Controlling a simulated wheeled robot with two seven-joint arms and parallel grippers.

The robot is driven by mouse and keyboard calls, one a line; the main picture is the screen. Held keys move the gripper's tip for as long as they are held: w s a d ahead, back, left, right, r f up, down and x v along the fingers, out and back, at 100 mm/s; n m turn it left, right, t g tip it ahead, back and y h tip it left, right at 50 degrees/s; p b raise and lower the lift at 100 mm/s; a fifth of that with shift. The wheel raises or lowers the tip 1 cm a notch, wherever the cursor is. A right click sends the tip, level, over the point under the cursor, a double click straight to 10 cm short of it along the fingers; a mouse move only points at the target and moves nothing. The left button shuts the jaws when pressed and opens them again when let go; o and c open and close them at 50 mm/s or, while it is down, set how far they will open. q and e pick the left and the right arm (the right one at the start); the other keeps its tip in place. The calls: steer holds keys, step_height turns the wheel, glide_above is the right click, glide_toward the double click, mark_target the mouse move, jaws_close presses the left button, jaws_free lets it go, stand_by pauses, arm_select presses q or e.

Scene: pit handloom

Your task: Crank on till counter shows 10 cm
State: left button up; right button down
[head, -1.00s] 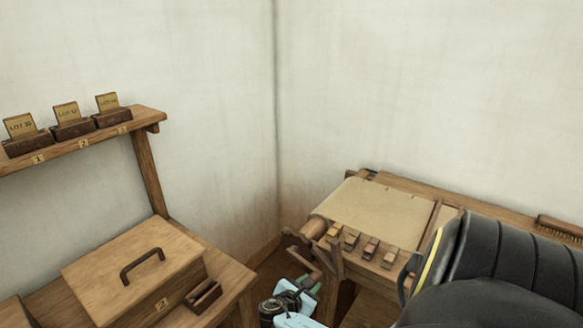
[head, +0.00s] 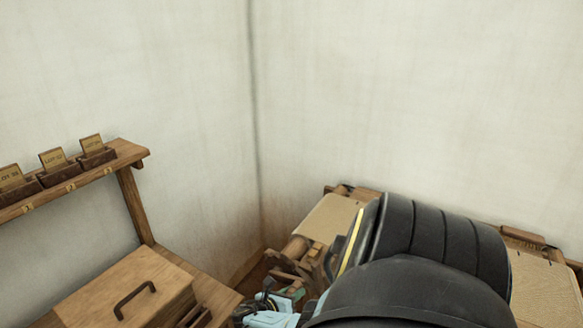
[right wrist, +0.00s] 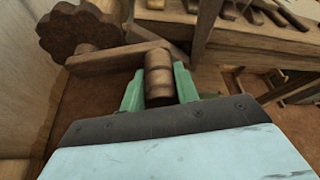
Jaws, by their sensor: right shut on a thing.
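My right gripper (head: 286,297) is low in the head view, at the left end of the loom, partly cut by the frame edge. In the right wrist view its green fingers (right wrist: 159,88) are shut on the upright wooden crank handle (right wrist: 158,70), one finger on each side. The crank arm (right wrist: 118,58) runs left from the handle to a hub beside a dark scalloped wheel (right wrist: 80,27). The loom's cloth (head: 326,219) lies over the roller (head: 295,248). I can make out no counter reading. My left gripper is not in view.
My own black right arm covers much of the loom. At left, a wooden box (head: 165,277) with a dark handle stands on a bench, below a shelf (head: 127,153) with several card holders. Loom frame timbers (right wrist: 206,30) stand close to the right of the handle.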

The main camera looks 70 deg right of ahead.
stand_by(0.4)
steer(key=c, duration=1.1)
jaws_free()
steer(key=shift+o, duration=0.2)
steer(key=p+v, duration=0.3)
steer(key=v, duration=1)
steer(key=shift+a, duration=0.15)
